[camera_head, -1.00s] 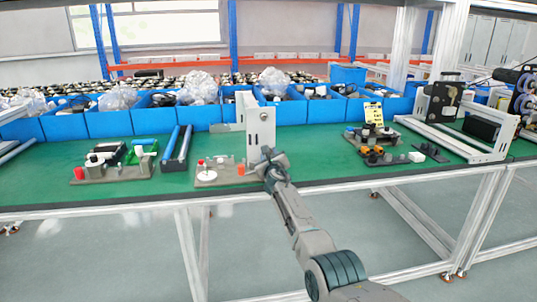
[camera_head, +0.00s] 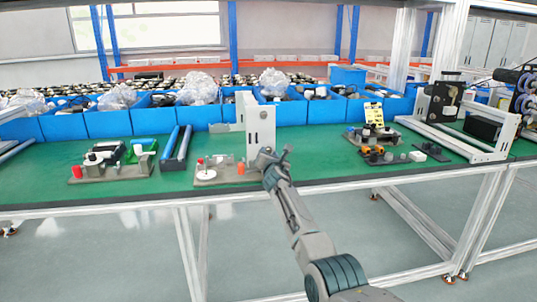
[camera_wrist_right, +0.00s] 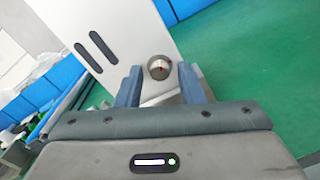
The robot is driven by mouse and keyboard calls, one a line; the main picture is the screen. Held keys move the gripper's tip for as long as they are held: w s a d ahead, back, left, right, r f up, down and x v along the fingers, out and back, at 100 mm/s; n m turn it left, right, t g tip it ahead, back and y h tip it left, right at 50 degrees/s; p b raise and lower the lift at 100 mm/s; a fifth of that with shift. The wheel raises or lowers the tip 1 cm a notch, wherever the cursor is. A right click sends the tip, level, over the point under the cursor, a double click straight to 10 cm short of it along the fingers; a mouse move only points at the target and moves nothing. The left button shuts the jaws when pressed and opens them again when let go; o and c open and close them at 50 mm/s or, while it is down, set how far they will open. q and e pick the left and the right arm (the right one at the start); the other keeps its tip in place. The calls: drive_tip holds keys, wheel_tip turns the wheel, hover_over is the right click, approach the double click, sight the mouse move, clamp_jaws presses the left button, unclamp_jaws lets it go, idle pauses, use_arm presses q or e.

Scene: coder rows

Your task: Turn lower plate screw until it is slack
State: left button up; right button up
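The white upright plate (camera_head: 260,127) stands on the green table; it fills the upper left of the right wrist view (camera_wrist_right: 125,30), with two dark slots. The lower plate screw (camera_wrist_right: 159,67) is a round metallic head with red marks, low on the plate near its edge. My right gripper (camera_head: 273,155) is at the plate's lower right side in the head view. In the right wrist view its two fingers (camera_wrist_right: 159,84) stand apart, one on each side of the screw, with a gap visible on both sides. The screw is hidden in the head view. My left gripper is out of view.
A grey fixture (camera_head: 222,175) with a red-topped pin sits left of the plate. Blue bins (camera_head: 110,123) line the back. A parts fixture (camera_head: 372,137) stands to the right. Green table (camera_head: 320,150) is clear between it and the plate.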

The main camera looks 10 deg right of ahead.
drive_tip(key=shift+c, duration=0.2)
clamp_jaws()
drive_tip(key=n+p, duration=0.2)
drive_tip(key=n, duration=0.2)
drive_tip(key=shift+r, duration=0.15)
drive_tip(key=n+p, duration=0.1)
drive_tip(key=n, duration=0.2)
drive_tip(key=shift+n, duration=0.3)
drive_tip(key=shift+f+n+p, duration=0.2)
drive_tip(key=shift+n+p, duration=0.1)
drive_tip(key=shift+n, duration=0.8)
drive_tip(key=shift+o, duration=0.2)
unclamp_jaws()
